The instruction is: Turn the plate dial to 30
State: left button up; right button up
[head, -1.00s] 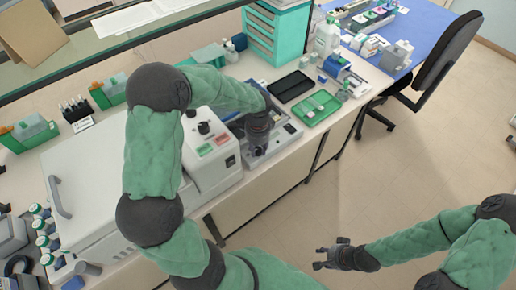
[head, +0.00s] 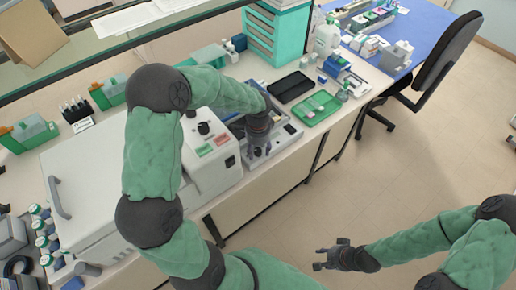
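My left gripper (head: 259,148) points down over a small grey bench device (head: 283,133) with a dark top area. The gripper and wrist cover most of this device, so the plate dial cannot be made out. I cannot tell whether the fingers are open, shut, or touching a dial. My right gripper (head: 322,259) is held out over the floor at the lower right, away from the bench. Its fingers look apart and nothing shows between them.
A white machine (head: 212,165) with a black knob stands left of the device. A black tray (head: 291,87) and a green tray (head: 318,107) lie to its right. Teal drawers (head: 277,35) stand behind. A black chair (head: 440,65) is at the right.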

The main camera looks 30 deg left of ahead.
aim_at(258, 150)
pick_arm(q)
notch_tip(258, 150, up, 12)
dwell(0.6)
dwell(0.5)
